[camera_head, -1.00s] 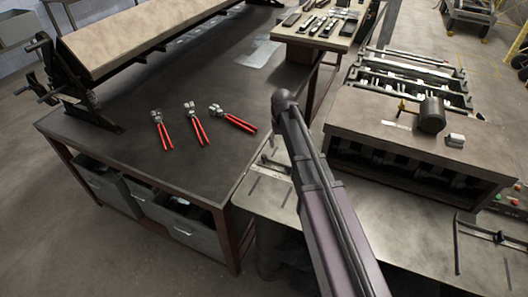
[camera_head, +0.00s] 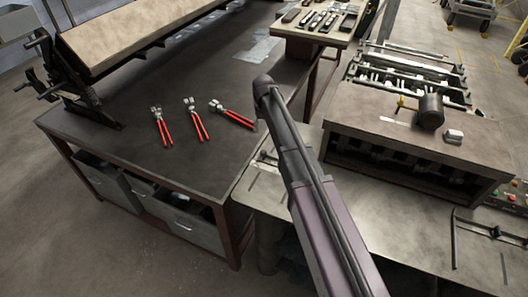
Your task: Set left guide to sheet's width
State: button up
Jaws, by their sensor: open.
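The roll-forming machine (camera_head: 420,150) stands at the right, with a grey infeed table (camera_head: 400,240) in front of it. A thin dark guide with a small fitting (camera_head: 262,164) shows at the table's left side, partly hidden by my arm. Another dark guide (camera_head: 454,240) with a crossbar lies at the table's right side. My arm rises from the bottom of the picture across the table's left part. My gripper is not visible, so its place relative to the left guide cannot be told. I cannot make out a sheet on the infeed table.
A dark workbench (camera_head: 180,170) at the left holds several red-handled pliers (camera_head: 163,126) and a folding brake (camera_head: 135,35). Grey bins (camera_head: 180,222) sit below it. A small tool table (camera_head: 310,30) stands behind. Open floor lies at the lower left.

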aim_at(265, 152)
jog(key=shift+f+b, duration=6.55)
jog(key=shift+f, duration=0.15)
grip_shut()
jog(key=shift+d, duration=0.3)
jog(key=shift+s+a, duration=0.1)
jog(key=shift+a, duration=0.1)
jog(key=shift+d, duration=0.15)
